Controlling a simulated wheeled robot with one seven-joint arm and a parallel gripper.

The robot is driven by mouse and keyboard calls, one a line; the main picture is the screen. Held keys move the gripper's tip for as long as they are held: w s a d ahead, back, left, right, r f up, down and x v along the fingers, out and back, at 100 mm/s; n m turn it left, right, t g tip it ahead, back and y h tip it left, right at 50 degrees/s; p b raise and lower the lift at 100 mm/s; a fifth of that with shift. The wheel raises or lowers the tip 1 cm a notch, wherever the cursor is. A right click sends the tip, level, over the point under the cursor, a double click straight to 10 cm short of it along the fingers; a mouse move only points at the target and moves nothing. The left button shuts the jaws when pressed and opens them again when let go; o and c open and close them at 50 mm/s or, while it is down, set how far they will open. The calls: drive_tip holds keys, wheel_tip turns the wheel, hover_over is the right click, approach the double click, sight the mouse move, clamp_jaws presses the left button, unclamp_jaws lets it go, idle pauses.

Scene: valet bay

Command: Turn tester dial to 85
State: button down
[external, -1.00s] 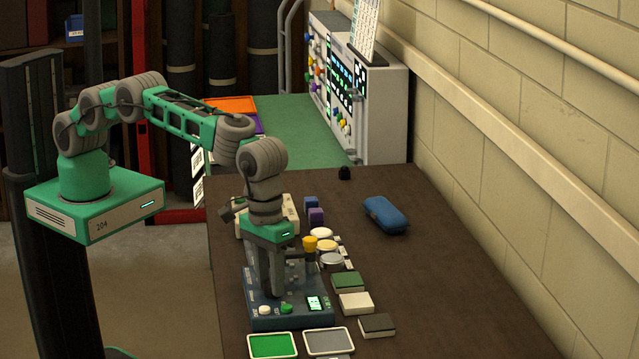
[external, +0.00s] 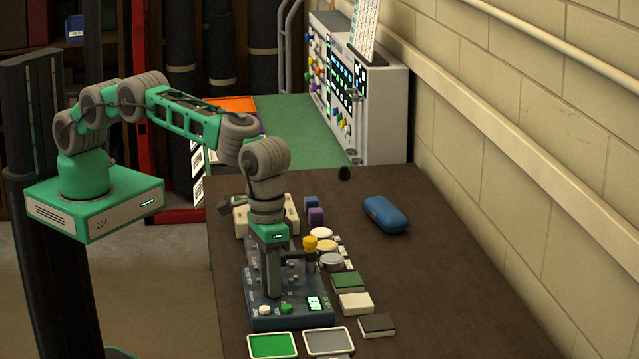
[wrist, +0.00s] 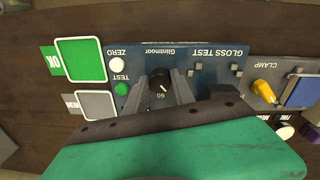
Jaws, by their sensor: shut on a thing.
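The tester is a dark blue box (external: 290,321) on the brown table; the wrist view shows its panel (wrist: 205,70) marked GLOSS TEST. Its black dial (wrist: 160,80) has a light pointer mark, and the number 60 is readable just below it in the wrist view. My gripper (wrist: 161,76) reaches down from above with its two grey fingers on either side of the dial, shut on it. In the external view my gripper (external: 272,292) hides the dial. The tester's lit screen (external: 314,303) is too small to read.
A white ZERO button (wrist: 118,64) and a green TEST button (wrist: 121,88) sit beside the dial. A green tray (external: 272,345) and a grey tray (external: 328,342) lie in front. A yellow clamp handle (external: 310,244) stands behind. The table's right side is mostly clear.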

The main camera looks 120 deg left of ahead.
drive_tip(key=m, duration=0.5)
drive_tip(key=shift+m+p, duration=0.3)
drive_tip(key=shift+p, duration=0.1)
drive_tip(key=m, duration=0.4)
drive_tip(key=shift+a+g, duration=0.1)
drive_tip(key=shift+g, duration=0.2)
drive_tip(key=m, duration=0.5)
drive_tip(key=shift+p, duration=0.4)
drive_tip(key=m, duration=0.5)
drive_tip(key=shift+w, duration=0.1)
drive_tip(key=c, duration=1.1)
unclamp_jaws()
drive_tip(key=shift+o, duration=0.2)
